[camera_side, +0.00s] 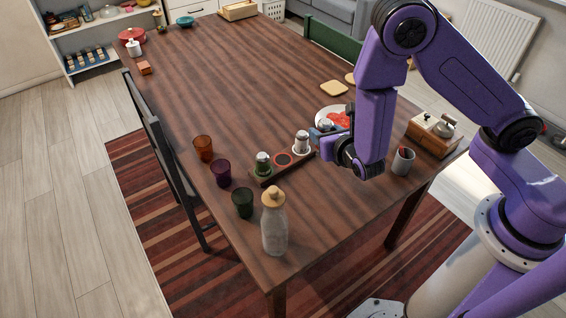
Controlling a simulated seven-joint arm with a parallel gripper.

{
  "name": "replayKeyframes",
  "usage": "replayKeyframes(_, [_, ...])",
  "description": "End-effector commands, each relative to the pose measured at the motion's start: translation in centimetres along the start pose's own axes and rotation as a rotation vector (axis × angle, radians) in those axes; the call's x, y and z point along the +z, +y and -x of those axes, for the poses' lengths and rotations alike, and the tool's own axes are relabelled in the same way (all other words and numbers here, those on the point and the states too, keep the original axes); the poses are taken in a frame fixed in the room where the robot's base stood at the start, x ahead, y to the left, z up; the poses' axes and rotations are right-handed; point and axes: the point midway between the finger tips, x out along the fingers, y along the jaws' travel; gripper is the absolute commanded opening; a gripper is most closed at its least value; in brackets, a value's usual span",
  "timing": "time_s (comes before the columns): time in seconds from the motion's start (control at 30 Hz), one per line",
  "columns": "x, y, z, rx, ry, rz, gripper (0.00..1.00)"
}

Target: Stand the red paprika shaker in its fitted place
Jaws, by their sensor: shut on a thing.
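My gripper (327,138) is at the right end of a small dark wooden rack (272,177), above the table. It is shut on a shaker, of which mainly the silver cap (325,124) shows; the fingers hide its body and colour. The rack has a bare round red place (283,159) in its middle. A shaker with a green base (263,164) stands at its left end, and a silver-topped shaker (302,142) on a white place stands at its right end. The held shaker is to the right of the red place, apart from it.
A glass bottle with a wooden stopper (274,222) and orange, purple and green cups (221,173) stand left and in front of the rack. A plate with red food (338,117) is behind my gripper. A grey cup (403,161) and wooden box (433,134) are at right.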

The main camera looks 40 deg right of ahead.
Motion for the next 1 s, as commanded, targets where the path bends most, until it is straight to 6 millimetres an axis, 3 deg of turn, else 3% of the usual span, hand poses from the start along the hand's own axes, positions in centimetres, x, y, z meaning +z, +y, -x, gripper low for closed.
replayKeyframes(0.17, [-0.9, 0.3, 2.3, 0.099, -0.001, 0.044, 0.15])
replayKeyframes(0.33, [-1.1, 0.8, 1.9, 0.12, -0.002, 0.047, 0.15])
replayKeyframes(0.77, [-1.7, 5.0, -5.9, 0.118, -0.004, 0.046, 0.15])
replayKeyframes(1.0, [-4.1, 6.6, -9.6, 0.118, -0.003, 0.05, 0.15])
